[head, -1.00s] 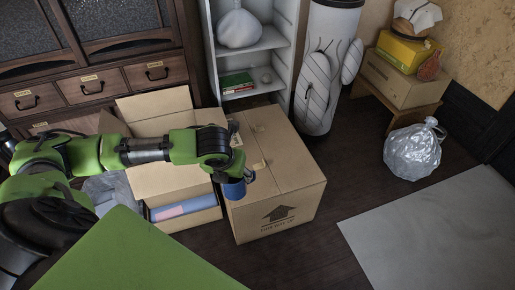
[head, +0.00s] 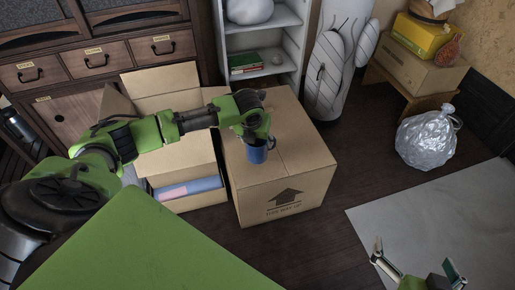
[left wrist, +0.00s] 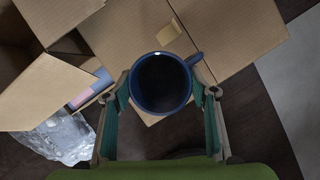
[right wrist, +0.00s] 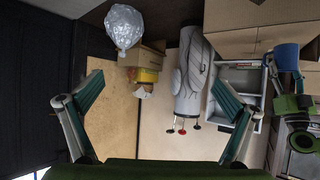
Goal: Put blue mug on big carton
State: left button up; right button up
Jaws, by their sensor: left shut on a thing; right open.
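The blue mug (head: 257,155) is upright in my left gripper (head: 255,137), whose fingers are on both sides of it. The left wrist view looks down into the mug (left wrist: 160,84), its handle towards the upper right. The big carton (head: 288,188) is closed, with an arrow on its front. The mug is over the near part of its top, close to the front edge. Whether it touches the top cannot be told. The mug (right wrist: 287,57) also shows at the right of the right wrist view.
An open carton (head: 190,203) with raised flaps and a blue roll inside stands left of the big carton. A white shelf (head: 262,92) and a golf bag (head: 335,65) stand behind. A silver bag (head: 427,140) lies right. The big carton's top is otherwise mostly clear.

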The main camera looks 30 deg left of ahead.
aim_at(258, 145)
pick_arm(q)
jog(key=shift+w+f, duration=0.4)
notch_tip(258, 145, down, 3)
jog(key=shift+w+a+b, duration=0.1)
jog(key=shift+b, duration=0.65)
jog(key=shift+f, duration=0.1)
pick_arm(e)
jog(key=w+a+r+t, duration=0.1)
jog(key=w+r+t, duration=0.1)
jog(key=r, duration=0.2)
jog(key=w+a+r+t+y, duration=0.1)
jog(key=w+r+t, duration=0.1)
jog(key=r, duration=0.2)
jog(key=shift+t, duration=0.3)
jog(key=shift+r, duration=0.1)
pick_arm(q)
jog(key=shift+f, duration=0.15)
jog(key=o, duration=1.3)
pick_arm(e)
jog(key=shift+s+f, duration=0.1)
jog(key=shift+f, duration=0.15)
